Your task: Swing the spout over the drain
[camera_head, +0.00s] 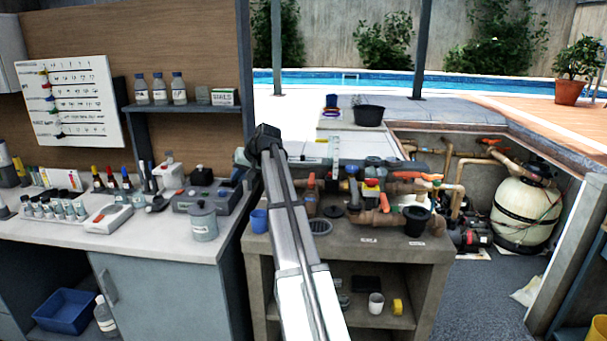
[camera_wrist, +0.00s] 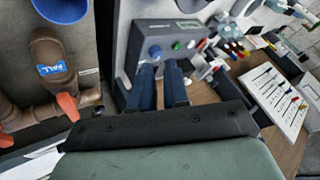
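Brown pipework with orange handles stands on the stone counter (camera_head: 285,245). I take its brown elbow (camera_head: 355,198), with a blue patch, as the spout, but cannot be sure. In the wrist view, a brown elbow (camera_wrist: 48,50) with a blue label stands at the left, apart from my fingers. The round drain grate (camera_head: 320,226) is set in the counter, left of and nearer than the elbow. My gripper (camera_head: 240,174) is up and left of both, partly hidden by my arm.
A grey box with buttons (camera_wrist: 180,45) lies beyond my fingers. A blue cup (camera_head: 259,220) stands left of the grate and a black pot (camera_head: 415,221) stands to the right. The left bench (camera_head: 140,240) holds bottles and instruments. My arm crosses above the counter.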

